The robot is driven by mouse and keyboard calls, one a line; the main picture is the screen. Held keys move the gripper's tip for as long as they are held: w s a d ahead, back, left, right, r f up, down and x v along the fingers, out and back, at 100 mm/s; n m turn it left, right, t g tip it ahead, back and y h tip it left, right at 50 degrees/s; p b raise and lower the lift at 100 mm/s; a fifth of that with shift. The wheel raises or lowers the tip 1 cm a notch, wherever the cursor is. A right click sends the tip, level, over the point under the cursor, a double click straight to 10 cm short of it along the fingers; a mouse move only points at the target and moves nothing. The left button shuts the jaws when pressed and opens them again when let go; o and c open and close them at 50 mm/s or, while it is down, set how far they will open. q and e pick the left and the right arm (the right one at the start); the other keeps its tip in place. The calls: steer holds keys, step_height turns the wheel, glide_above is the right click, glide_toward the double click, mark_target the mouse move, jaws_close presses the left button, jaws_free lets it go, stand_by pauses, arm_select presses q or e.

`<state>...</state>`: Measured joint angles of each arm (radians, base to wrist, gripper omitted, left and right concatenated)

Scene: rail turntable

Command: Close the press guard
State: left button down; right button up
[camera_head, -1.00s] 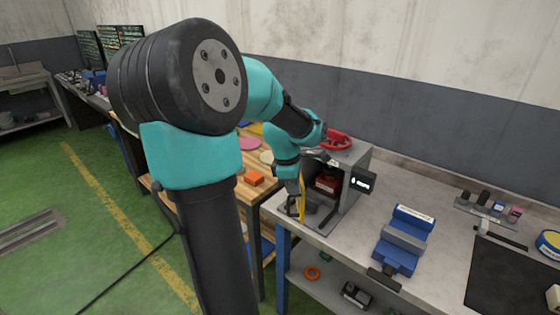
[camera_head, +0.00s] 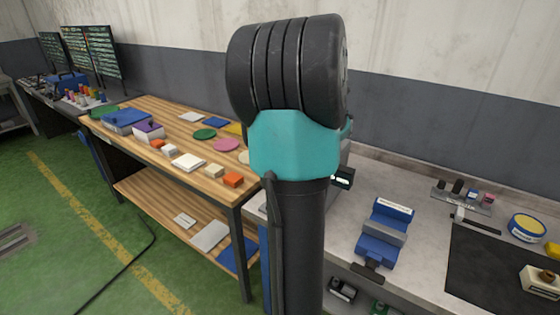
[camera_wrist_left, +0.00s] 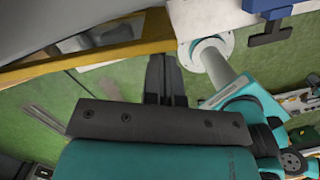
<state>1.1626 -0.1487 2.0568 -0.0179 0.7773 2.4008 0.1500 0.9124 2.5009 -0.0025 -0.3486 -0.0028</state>
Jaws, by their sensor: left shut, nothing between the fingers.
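The press is almost wholly hidden behind my left arm in the head view. Only its small dark display (camera_head: 343,178) and a bit of its grey body show beside the arm. In the left wrist view a yellow-edged part (camera_wrist_left: 90,66), which looks like the press guard, crosses the upper left. My left gripper (camera_wrist_left: 165,60) is shut and empty, with its dark fingertips close to the yellow edge; I cannot tell whether they touch. The left gripper is hidden in the head view. How far the guard is open cannot be seen. My right gripper is in neither view.
A blue vise (camera_head: 383,235) stands on the grey bench right of the press. A black mat (camera_head: 490,262) and a small tool rack (camera_head: 462,197) lie farther right. A wooden table (camera_head: 180,122) with several blocks and discs stands left. Green floor is clear in front.

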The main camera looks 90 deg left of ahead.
arm_select(q)
steer(key=shift+w+a, duration=0.25)
stand_by(0.4)
steer(key=shift+s+d+r, duration=0.25)
steer(key=shift+s+r, duration=0.05)
steer(key=shift+s, duration=0.15)
steer(key=s+d+r, duration=0.2)
steer(key=s+r, duration=0.1)
steer(key=r, duration=0.8)
steer(key=shift+s+d, duration=0.15)
steer(key=shift+s, duration=0.2)
